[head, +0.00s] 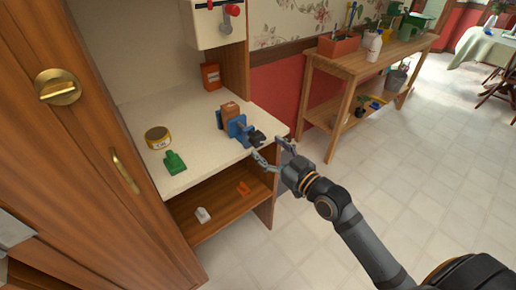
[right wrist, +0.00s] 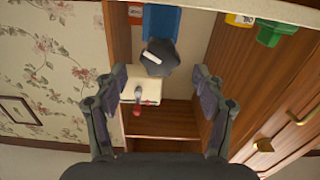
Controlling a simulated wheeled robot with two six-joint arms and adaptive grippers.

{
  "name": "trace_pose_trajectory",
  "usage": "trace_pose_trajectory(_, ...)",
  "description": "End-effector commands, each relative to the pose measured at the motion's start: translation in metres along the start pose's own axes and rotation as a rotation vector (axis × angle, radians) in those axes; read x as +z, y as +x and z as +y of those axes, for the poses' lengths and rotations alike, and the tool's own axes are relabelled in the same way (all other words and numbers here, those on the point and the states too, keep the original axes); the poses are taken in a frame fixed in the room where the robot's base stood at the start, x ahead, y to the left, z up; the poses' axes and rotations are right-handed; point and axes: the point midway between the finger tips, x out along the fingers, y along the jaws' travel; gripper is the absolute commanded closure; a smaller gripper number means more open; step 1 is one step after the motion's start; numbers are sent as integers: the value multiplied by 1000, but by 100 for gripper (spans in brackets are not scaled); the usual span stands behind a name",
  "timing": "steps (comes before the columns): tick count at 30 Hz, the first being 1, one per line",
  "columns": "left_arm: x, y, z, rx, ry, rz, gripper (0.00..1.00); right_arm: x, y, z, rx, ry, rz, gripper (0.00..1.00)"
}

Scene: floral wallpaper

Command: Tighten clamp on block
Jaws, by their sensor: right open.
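The blue clamp (head: 238,128) sits on the pale worktop near its right end, with the brown block (head: 229,111) at its far side. How firmly its jaws press the block cannot be seen. The clamp's black knob (head: 256,138) points towards my right gripper (head: 268,150). That gripper is open and empty, just off the worktop's edge. In the right wrist view the blue clamp body (right wrist: 161,22) is at the top. The dark knob (right wrist: 160,58), with a white mark, is ahead of and between the open fingers (right wrist: 158,78), apart from them. My left gripper is not in view.
A yellow tin (head: 158,137) and a green object (head: 174,162) stand left on the worktop. A red-orange box (head: 210,77) is at the back. A lower shelf (head: 220,209) holds small items. A wooden door (head: 100,165) bounds the left; open floor (head: 400,175) lies right.

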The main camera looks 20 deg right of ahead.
Motion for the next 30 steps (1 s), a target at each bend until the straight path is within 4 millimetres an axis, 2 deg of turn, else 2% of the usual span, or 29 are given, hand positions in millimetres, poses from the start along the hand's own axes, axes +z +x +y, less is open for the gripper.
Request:
trace_pose_trajectory(1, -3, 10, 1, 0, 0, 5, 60, 2, 10, 0, 3, 5, 9, 30)
trace_pose_trajectory(9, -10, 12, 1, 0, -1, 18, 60, -1, 49, 0, 1, 2, 2, 30)
trace_pose_trajectory(20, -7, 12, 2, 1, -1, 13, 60, -1, 54, 0, -1, -1, 0, 31)
trace_pose_trajectory(30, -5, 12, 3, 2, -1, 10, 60, 0, 54, 0, 0, -1, 0, 77)
